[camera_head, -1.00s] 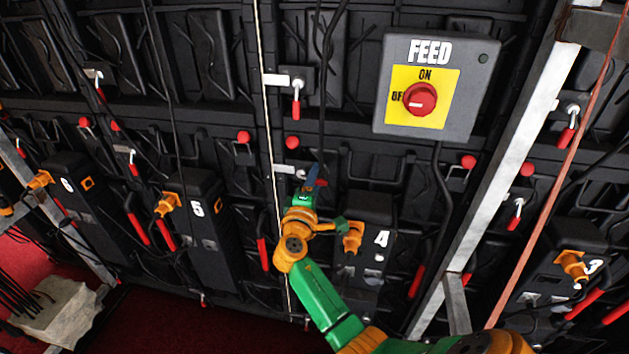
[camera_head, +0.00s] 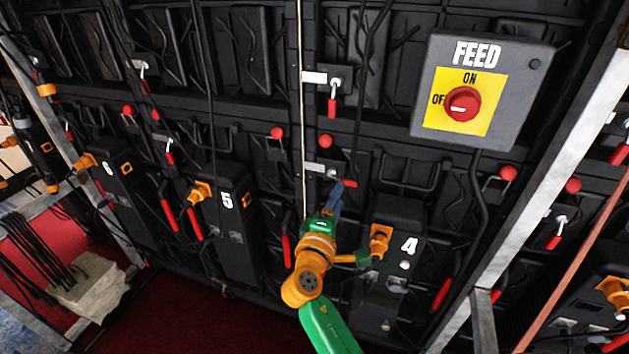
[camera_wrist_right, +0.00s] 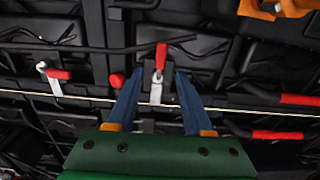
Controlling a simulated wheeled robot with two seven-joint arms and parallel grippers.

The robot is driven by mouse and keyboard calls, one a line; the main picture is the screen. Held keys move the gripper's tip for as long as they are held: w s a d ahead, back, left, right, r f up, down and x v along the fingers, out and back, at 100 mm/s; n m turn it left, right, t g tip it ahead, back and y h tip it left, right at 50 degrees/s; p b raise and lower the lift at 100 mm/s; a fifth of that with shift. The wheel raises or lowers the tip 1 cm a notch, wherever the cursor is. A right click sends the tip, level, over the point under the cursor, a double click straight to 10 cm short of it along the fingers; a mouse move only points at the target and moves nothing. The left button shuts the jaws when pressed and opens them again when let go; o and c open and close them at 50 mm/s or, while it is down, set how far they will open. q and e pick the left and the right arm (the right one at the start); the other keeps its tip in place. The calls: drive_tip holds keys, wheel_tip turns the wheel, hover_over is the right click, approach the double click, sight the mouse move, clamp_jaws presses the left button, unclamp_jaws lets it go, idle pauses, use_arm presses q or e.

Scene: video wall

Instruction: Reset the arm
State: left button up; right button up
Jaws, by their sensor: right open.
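My right arm, green and orange, reaches up from the bottom of the head view. Its gripper (camera_head: 338,192) has blue fingers and is near a red-handled latch (camera_head: 345,183) on the back of the black wall. In the right wrist view the two blue fingers (camera_wrist_right: 157,82) stand apart, with a red handle (camera_wrist_right: 161,56) and its pale plate (camera_wrist_right: 156,90) showing between them. I see nothing clamped; whether the fingers touch the latch I cannot tell. My left gripper is not in view.
A grey FEED box (camera_head: 531,95) with a red knob (camera_head: 463,104) is at upper right. Black units 4 (camera_head: 398,212), 5 (camera_head: 222,212) and 6 (camera_head: 128,185) carry orange plugs. A metal post (camera_head: 520,190) slants at right. Red floor (camera_head: 190,315) shows below.

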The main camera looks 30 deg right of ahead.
drive_tip(key=s+a+f+g+y+p, duration=0.1)
drive_tip(key=s+a+f+g+y, duration=0.2)
drive_tip(key=f, duration=0.7)
drive_tip(key=s+a+f+n+y+p, duration=0.15)
drive_tip(key=s+a+f+y, duration=0.25)
drive_tip(key=f, duration=0.6)
drive_tip(key=s+a+f+g+y+p, duration=0.2)
drive_tip(key=s+a+f+y, duration=0.15)
drive_tip(key=f, duration=0.75)
drive_tip(key=s+f+m+g+y+p, duration=0.1)
drive_tip(key=s+f+m+g, duration=0.1)
drive_tip(key=s, duration=1.1)
drive_tip(key=s+f+m+g+y, duration=0.2)
drive_tip(key=s+f+m, duration=0.3)
drive_tip(key=s, duration=0.9)
wheel_tip(320, 180, down, 2)
drive_tip(key=shift+s+a+f+g+p, duration=0.25)
drive_tip(key=shift+a+g+p, duration=0.15)
drive_tip(key=shift+g, duration=0.4)
drive_tip(key=shift+w, duration=0.1)
